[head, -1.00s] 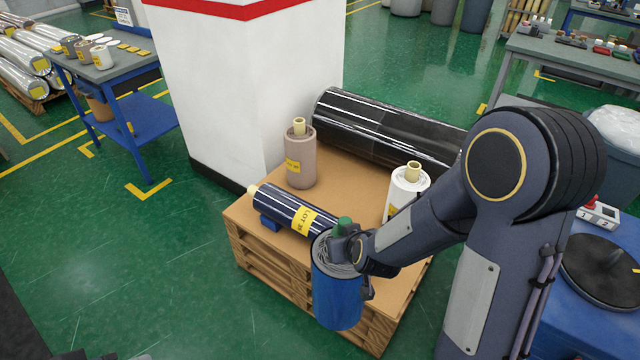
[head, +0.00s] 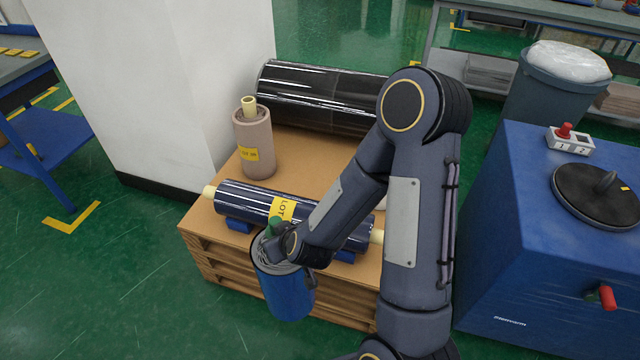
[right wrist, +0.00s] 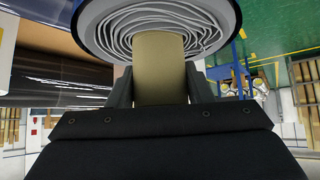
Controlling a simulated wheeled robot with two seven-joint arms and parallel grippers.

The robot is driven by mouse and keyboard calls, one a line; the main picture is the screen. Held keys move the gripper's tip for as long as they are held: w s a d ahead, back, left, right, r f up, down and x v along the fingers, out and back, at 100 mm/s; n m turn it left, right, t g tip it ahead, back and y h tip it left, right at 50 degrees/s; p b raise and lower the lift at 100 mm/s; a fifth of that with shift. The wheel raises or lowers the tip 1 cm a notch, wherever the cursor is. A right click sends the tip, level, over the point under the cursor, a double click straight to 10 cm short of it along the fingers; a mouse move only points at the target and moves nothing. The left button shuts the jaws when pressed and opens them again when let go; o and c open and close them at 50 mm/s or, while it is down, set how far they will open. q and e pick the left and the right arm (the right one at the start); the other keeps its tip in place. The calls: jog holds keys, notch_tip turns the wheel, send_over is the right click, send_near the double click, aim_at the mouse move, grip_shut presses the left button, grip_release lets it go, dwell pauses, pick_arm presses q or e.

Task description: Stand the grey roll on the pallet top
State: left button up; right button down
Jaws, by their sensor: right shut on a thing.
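My right gripper (head: 281,238) is shut on the core (right wrist: 158,62) of a roll (head: 287,292). This roll has a blue side and grey spiral windings at its upper end, and a green bit shows at its top. It hangs upright in front of the pallet's near edge in the head view; its underside is hidden. In the right wrist view both fingers flank the beige core below the windings. The pallet top (head: 300,165) is a brown board. A grey-brown roll (head: 257,160) with a yellow label stands at its back left. My left gripper is not in view.
A dark blue roll (head: 240,200) lies on blue cradles along the pallet's front. A large black roll (head: 320,95) lies at the back, beside a white pillar (head: 150,80). A blue machine (head: 540,270) stands at right. Bare board shows mid-pallet, partly hidden by my arm.

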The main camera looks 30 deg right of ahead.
aim_at(278, 221)
notch_tip(278, 221, down, 4)
jog(key=f+b, duration=0.1)
jog(key=b, duration=0.2)
jog(key=r+p, duration=1)
jog(key=r, duration=0.1)
jog(key=shift+d+r+p, duration=0.2)
jog(key=shift+p, duration=0.15)
jog(key=shift+f+b, duration=0.3)
jog(key=shift+b, duration=0.05)
